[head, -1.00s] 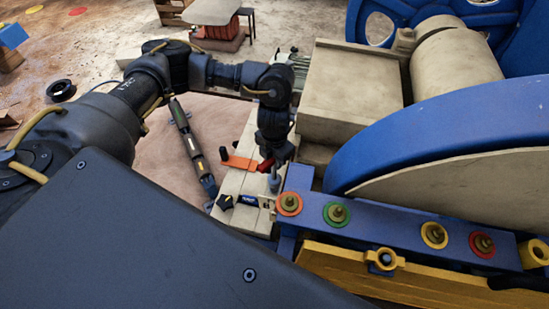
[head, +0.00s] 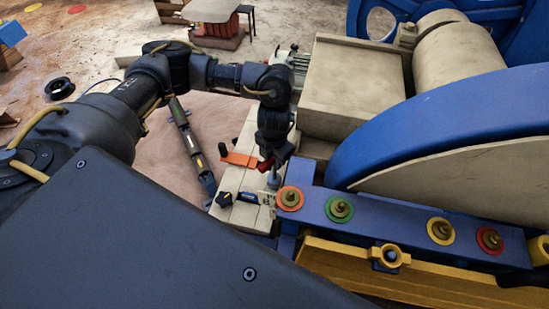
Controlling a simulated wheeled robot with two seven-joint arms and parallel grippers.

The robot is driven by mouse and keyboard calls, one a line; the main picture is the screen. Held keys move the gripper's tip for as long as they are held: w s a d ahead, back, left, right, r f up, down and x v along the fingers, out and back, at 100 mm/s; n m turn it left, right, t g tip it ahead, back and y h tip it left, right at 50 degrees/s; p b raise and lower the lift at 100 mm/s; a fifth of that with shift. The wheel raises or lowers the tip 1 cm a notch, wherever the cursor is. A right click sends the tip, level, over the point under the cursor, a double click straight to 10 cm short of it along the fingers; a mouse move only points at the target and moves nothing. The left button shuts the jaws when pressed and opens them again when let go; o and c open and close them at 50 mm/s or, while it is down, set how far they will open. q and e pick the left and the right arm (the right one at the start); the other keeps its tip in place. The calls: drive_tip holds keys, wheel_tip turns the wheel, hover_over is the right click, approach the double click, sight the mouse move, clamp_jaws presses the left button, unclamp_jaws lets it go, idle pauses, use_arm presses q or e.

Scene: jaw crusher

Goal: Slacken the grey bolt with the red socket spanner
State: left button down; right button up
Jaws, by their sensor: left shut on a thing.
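My left gripper (head: 271,165) points down over the near end of the pale beam, beside the blue rail. It is shut on the red socket spanner (head: 265,166), of which only a small red part shows at the jaws. A grey upright piece (head: 273,181) stands directly below the jaws. I cannot tell whether it is the spanner's socket or the grey bolt, and the contact between them is too small to see. My right gripper is not in view.
The blue rail (head: 390,222) carries bolts on orange (head: 290,198), green (head: 339,209), yellow (head: 440,231) and red (head: 489,240) discs. An orange bar (head: 239,160) and a black star knob (head: 224,200) are close left of the gripper. The large blue wheel (head: 450,125) stands at right.

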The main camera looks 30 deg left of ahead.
use_arm(q)
drive_tip(key=shift+f+b, duration=0.55)
drive_tip(key=shift+f, duration=0.55)
idle(0.4)
drive_tip(key=shift+r, duration=0.1)
drive_tip(key=shift+n+p, duration=1.45)
drive_tip(key=shift+n, duration=0.35)
drive_tip(key=shift+n+p, duration=1.35)
drive_tip(key=shift+n, duration=0.15)
drive_tip(key=shift+n, duration=0.3)
